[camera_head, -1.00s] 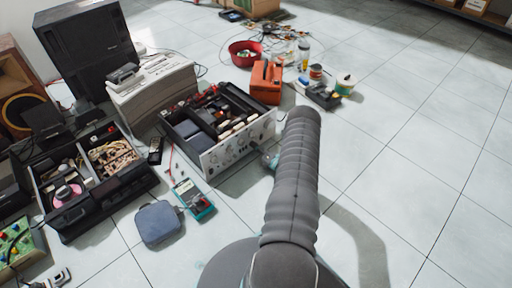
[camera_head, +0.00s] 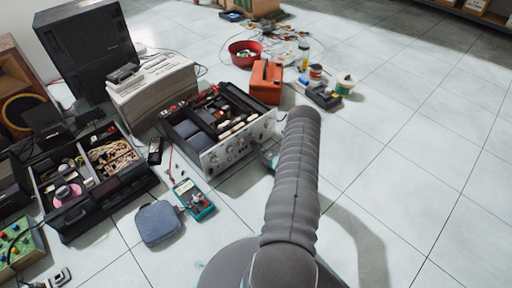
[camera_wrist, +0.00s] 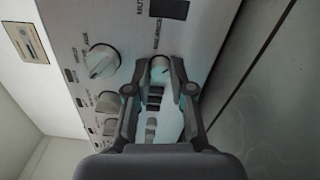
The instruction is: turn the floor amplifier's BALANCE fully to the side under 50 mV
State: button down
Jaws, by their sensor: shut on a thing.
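The floor amplifier (camera_head: 240,146) stands with its top open and its pale front panel facing my arm. The panel (camera_wrist: 75,18) fills much of the wrist view, tilted. My gripper (camera_wrist: 160,72) is shut on a small round silver knob (camera_wrist: 160,66), one fingertip on each side. In the head view my gripper (camera_head: 269,160) is at the panel's right end, mostly hidden by my arm. A larger knob (camera_wrist: 103,61) with a pointer line is left of my fingers. A teal multimeter (camera_head: 194,199) lies in front; its reading is not legible.
An orange box (camera_head: 266,82) and a red bowl (camera_head: 243,54) are behind the amplifier. Tiled floor to the right is clear.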

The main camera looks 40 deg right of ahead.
jog(key=c, duration=1)
grip_release()
jog(key=shift+s, duration=0.1)
jog(key=s, duration=0.8)
jog(key=s+d, duration=0.1)
jog(key=s, duration=0.2)
jog(key=shift+s, duration=0.4)
